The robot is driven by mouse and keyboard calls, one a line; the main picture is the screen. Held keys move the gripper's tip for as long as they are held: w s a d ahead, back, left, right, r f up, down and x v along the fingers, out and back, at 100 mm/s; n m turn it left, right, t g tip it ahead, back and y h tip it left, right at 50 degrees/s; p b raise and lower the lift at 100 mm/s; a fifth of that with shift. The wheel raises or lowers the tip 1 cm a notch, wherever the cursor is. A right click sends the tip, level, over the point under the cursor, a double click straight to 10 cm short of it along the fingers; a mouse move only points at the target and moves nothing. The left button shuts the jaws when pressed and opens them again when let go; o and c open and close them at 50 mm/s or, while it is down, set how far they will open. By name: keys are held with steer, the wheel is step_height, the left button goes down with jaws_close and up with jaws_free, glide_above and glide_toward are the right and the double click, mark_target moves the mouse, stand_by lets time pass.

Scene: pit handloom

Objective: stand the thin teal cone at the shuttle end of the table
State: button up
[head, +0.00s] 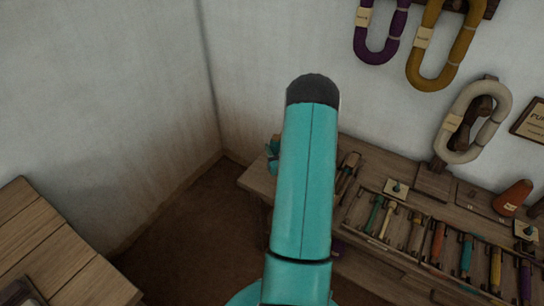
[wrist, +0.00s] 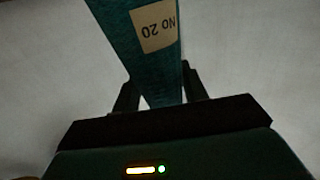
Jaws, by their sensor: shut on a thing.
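The thin teal cone (wrist: 158,72) is in my gripper (wrist: 158,80) in the wrist view. The two dark fingers stand on either side of it, near its narrower visible part. The cone widens toward the top of the picture and runs out of frame there. Its tan label reads "No 20", upside down in this view. Only pale, blurred wall shows behind it. In the head view my own teal arm covers the middle and I cannot make out the gripper. The table (head: 254,182) stands behind my arm and runs to the right.
Brown wooden pieces (head: 347,170) lie near the table's left end. Coloured bobbins (head: 438,240) sit in a row farther right, with an orange-red cone (head: 512,197) behind them. Yarn hanks (head: 478,120) hang on the wall. A wooden bench (head: 50,245) stands at lower left, with open floor between.

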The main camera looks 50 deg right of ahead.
steer(key=w+f, duration=0.1)
steer(key=w+d+f, duration=0.1)
steer(key=f, duration=0.1)
steer(key=shift+w+f, duration=0.2)
steer(key=shift+w, duration=0.15)
steer(key=shift+w+f, duration=0.1)
steer(key=shift+f, duration=1.45)
steer(key=shift+f, duration=0.15)
steer(key=o, duration=1.3)
steer(key=shift+c, duration=0.2)
steer(key=v, duration=1.2)
